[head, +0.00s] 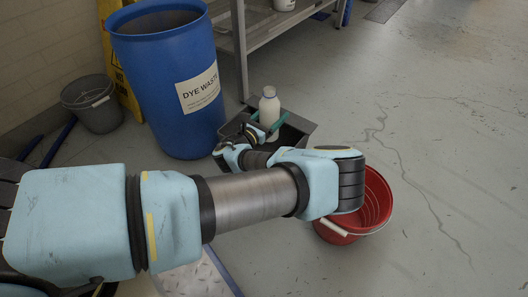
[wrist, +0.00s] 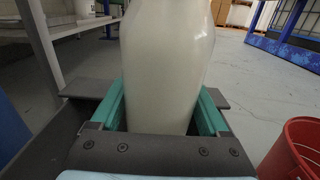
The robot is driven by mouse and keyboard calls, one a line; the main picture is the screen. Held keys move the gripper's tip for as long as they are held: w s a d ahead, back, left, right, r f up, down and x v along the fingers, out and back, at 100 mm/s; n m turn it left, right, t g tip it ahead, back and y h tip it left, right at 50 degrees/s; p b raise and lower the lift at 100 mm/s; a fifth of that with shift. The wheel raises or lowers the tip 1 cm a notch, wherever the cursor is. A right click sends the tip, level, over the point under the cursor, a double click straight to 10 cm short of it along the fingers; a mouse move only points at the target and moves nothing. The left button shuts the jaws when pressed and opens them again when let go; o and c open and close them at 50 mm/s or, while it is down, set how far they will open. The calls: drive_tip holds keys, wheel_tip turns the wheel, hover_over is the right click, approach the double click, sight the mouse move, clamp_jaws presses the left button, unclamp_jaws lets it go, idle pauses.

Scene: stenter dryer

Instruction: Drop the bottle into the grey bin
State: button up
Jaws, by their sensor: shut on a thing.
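The white bottle (head: 269,106) is upright between the green fingers of my gripper (head: 268,124). In the wrist view the bottle (wrist: 168,65) fills the middle, with a green finger of my gripper (wrist: 165,112) against each side. The fingers are shut on it. In the head view the bottle overlaps the dark grey square bin (head: 307,124), which stands on the floor behind my gripper. The bin's near side is partly hidden by my arm. I cannot tell how high the bottle's base is relative to the rim.
A blue dye waste drum (head: 170,85) stands left of the bin. A grey bucket (head: 93,103) and a yellow sign (head: 122,60) are farther left. A metal shelf (head: 265,22) is behind. A red bucket (head: 375,200) stands right of my wrist. The floor at right is clear.

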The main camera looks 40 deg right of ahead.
drive_tip(key=o, duration=1.5)
drive_tip(key=shift+a, duration=0.1)
drive_tip(key=p+v, duration=0.3)
drive_tip(key=v, duration=0.7)
drive_tip(key=shift+a+p, duration=0.3)
drive_tip(key=shift+p, duration=0.1)
